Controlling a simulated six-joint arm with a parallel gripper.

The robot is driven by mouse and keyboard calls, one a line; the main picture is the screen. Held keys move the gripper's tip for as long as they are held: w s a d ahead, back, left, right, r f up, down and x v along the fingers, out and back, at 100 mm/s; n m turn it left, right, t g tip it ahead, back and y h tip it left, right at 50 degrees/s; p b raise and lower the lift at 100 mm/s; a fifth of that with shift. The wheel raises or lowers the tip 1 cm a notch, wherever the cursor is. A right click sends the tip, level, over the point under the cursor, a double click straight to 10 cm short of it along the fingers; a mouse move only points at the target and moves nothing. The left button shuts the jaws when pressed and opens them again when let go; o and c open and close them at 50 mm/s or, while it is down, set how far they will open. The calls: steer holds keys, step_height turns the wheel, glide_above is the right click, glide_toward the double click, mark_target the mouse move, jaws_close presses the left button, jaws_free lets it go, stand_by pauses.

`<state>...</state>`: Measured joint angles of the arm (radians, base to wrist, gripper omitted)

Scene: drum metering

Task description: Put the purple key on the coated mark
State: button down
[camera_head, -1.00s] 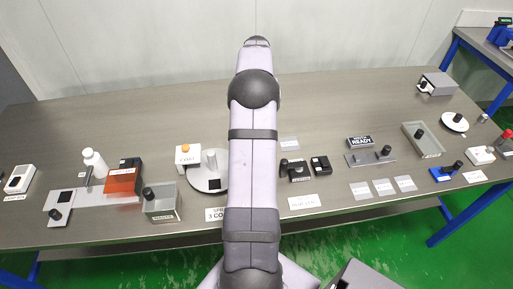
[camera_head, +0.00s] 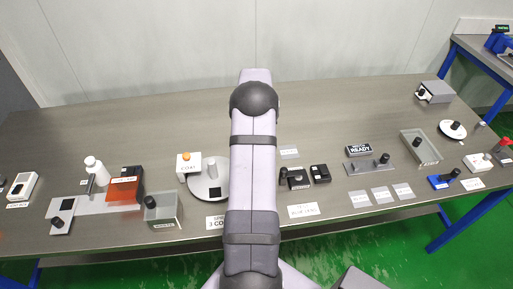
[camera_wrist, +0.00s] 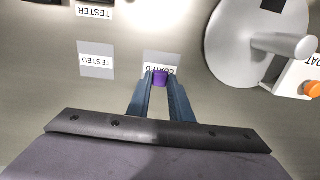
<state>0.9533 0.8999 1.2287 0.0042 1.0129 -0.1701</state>
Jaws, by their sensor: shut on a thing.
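My gripper (camera_wrist: 160,80) shows in the wrist view, its two dark blue fingers shut on the purple key (camera_wrist: 160,77). Only the top of the key shows between the fingertips. The coated mark (camera_wrist: 154,57) is a light grey patch with a white label, and the key overlaps part of it in the wrist view. Whether the key touches the mark or hangs above it, I cannot tell. In the head view my arm hides the gripper, the key and the coated mark.
The tested mark (camera_wrist: 97,60) lies left of the coated mark in the wrist view. A grey round plate with a post (camera_wrist: 240,40) and a white box with an orange button (camera_wrist: 304,82) are at the right. A tester label (camera_wrist: 95,12) is at the top.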

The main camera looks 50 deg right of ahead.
steer(key=shift+f+p, duration=0.55)
steer(key=shift+f, duration=1.3)
steer(key=shift+f, duration=0.15)
steer(key=c, duration=1.6)
jaws_free()
step_height(320, 180, up, 12)
steer(key=b, duration=0.3)
steer(key=shift+a, duration=0.1)
